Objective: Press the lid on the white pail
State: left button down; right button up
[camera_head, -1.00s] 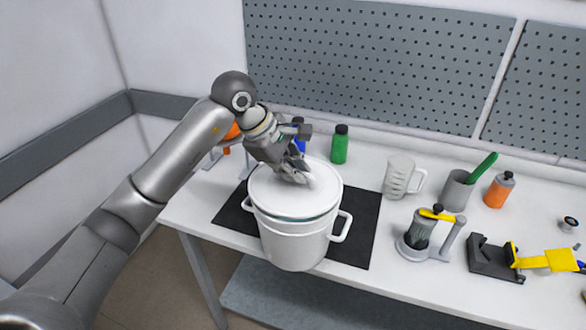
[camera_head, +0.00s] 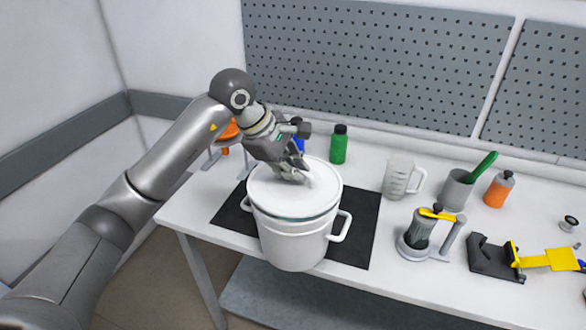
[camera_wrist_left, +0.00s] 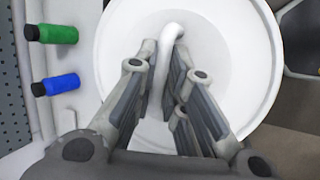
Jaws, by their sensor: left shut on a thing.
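The white pail (camera_head: 293,247) stands upright on a black mat (camera_head: 362,222), with a handle on each side. The white lid (camera_head: 277,203) lies over its mouth. A thin dark greenish line shows between the lid and the pail at the front, and I cannot tell whether the lid is fully seated. My left gripper (camera_head: 300,178) is over the lid, shut on the lid's white handle. In the left wrist view the handle (camera_wrist_left: 169,45) runs between the fingers and the lid (camera_wrist_left: 245,60) fills the middle. The fingers hide part of the handle. My right gripper is not in view.
A green bottle (camera_head: 339,146) and a partly hidden blue bottle (camera_head: 299,142) stand behind the pail. To the right are a white jug (camera_head: 398,178), a grey cup (camera_head: 455,190), an orange bottle (camera_head: 498,190) and a press-like device (camera_head: 417,238). A pegboard (camera_head: 380,65) backs the table.

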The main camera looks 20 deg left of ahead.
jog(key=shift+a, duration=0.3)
pick_arm(q)
jog(key=shift+f+b, duration=0.2)
jog(key=shift+b, duration=0.1)
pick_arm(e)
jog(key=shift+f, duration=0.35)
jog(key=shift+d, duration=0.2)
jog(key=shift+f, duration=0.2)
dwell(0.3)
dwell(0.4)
pick_arm(q)
jog(key=c, duration=1.4)
grip_release()
